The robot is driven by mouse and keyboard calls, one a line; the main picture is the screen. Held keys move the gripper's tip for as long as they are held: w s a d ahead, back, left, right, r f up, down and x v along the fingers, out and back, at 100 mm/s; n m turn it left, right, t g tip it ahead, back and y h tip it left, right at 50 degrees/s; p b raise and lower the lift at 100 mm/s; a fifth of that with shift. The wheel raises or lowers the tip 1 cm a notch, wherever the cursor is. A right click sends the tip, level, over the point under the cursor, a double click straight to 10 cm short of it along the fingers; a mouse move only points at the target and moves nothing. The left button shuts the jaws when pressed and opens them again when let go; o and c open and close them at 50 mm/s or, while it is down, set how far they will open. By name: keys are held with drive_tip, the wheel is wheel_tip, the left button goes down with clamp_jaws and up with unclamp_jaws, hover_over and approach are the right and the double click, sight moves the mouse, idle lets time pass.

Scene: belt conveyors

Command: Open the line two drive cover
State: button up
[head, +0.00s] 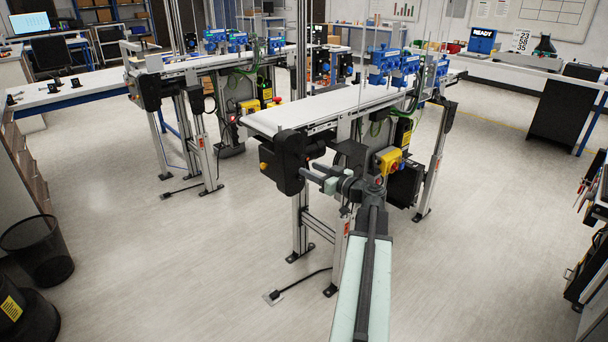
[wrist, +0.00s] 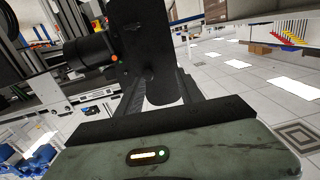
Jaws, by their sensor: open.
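A black drive cover (head: 291,160) sits on the near end of the closer conveyor (head: 262,122); I see no line number on it. It looks closed, though its edges are hard to make out. My gripper (head: 311,171) reaches toward it from the right, with its fingers at the cover's side. In the wrist view the open fingers (wrist: 158,88) point at the dark cover (wrist: 146,45), whose rounded end shows between them. I cannot tell whether either finger touches it. A black motor with an orange knob (wrist: 92,48) lies left of the cover.
A yellow switch box with a red button (head: 388,160) is mounted under the closer conveyor, near my arm. A second conveyor (head: 205,60) stands behind to the left. Conveyor legs and a floor cable (head: 300,283) are below my gripper. Open floor lies to the right.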

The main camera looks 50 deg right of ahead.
sight(303, 158)
drive_tip(key=shift+t+h, duration=0.3)
drive_tip(key=w+d, duration=0.1)
drive_tip(key=w, duration=0.1)
drive_tip(key=w+d, duration=0.1)
drive_tip(key=w, duration=0.1)
drive_tip(key=w+d, duration=0.1)
drive_tip(key=w, duration=0.1)
drive_tip(key=shift+w+r, duration=0.1)
drive_tip(key=shift+r, duration=0.2)
drive_tip(key=shift+a, duration=0.1)
clamp_jaws()
drive_tip(key=shift+a, duration=0.1)
idle(0.9)
